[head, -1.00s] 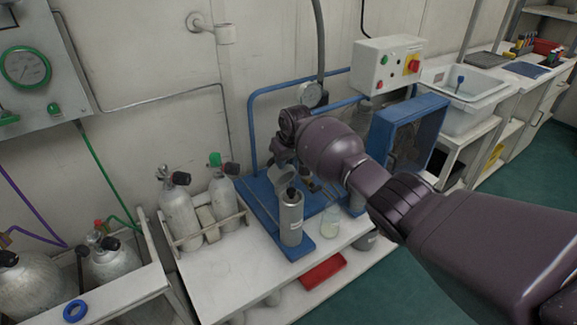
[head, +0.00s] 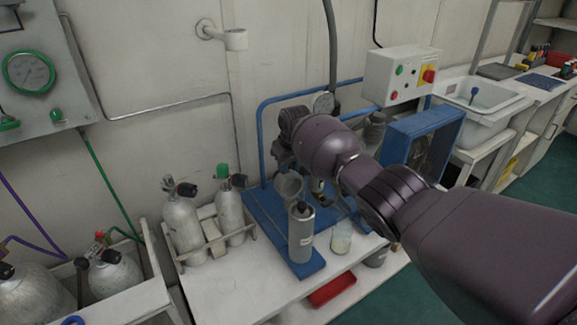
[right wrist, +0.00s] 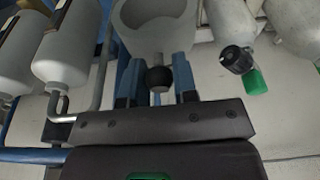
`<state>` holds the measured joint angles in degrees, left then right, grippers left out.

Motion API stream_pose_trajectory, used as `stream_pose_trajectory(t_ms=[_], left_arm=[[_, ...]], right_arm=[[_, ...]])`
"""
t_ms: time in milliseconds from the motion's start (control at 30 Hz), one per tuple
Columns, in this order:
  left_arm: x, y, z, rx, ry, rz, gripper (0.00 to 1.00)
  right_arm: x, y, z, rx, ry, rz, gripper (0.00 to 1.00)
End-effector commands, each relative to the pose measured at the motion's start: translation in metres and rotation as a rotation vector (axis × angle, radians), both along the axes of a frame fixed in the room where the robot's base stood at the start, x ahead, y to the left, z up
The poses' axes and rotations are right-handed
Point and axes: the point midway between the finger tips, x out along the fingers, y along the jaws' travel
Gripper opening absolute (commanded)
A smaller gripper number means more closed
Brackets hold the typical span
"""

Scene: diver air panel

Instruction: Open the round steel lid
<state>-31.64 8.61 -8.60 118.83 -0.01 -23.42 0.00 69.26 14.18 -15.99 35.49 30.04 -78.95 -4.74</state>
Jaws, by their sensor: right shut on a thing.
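A round grey steel piece, which looks like the lid (head: 288,187), shows on the blue stand behind an upright grey cylinder. It looks hollow and tilted in the head view. In the right wrist view the round steel piece (right wrist: 155,14) is just beyond my fingertips, with a black ball knob (right wrist: 160,79) on a short stem. My right gripper (right wrist: 158,88) has its blue fingers on either side of this knob and is shut on it. In the head view my right gripper (head: 284,160) is above the round piece, mostly hidden by its own wrist. My left gripper is out of view.
The grey cylinder (head: 301,238) stands close in front on the blue stand (head: 312,267). A glass jar (head: 341,238) is to its right. Rack-held bottles (head: 182,225) stand at left. A gauge (head: 323,102) and a control box (head: 393,78) are behind my right arm.

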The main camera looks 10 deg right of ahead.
Motion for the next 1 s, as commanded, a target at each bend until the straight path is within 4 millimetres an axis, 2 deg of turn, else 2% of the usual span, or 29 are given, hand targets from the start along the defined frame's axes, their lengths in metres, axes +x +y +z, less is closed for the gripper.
stream_pose_trajectory(t_ms=[367, 400, 533, 833, 1000], left_arm=[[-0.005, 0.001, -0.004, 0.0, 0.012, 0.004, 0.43], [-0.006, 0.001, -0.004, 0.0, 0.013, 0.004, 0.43], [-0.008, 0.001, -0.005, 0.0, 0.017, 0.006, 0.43], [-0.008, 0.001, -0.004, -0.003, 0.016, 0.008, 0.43], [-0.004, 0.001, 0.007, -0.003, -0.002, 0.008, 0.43]], right_arm=[[0.001, 0.001, 0.001, 0.002, -0.005, 0.001, 0.0], [0.001, 0.001, 0.001, 0.002, -0.006, 0.001, 0.33], [0.001, 0.001, 0.001, 0.001, -0.004, 0.001, 0.51], [0.0, 0.0, 0.003, 0.001, -0.003, 0.001, 0.51], [-0.002, -0.001, 0.022, 0.001, -0.008, 0.001, 0.51]])
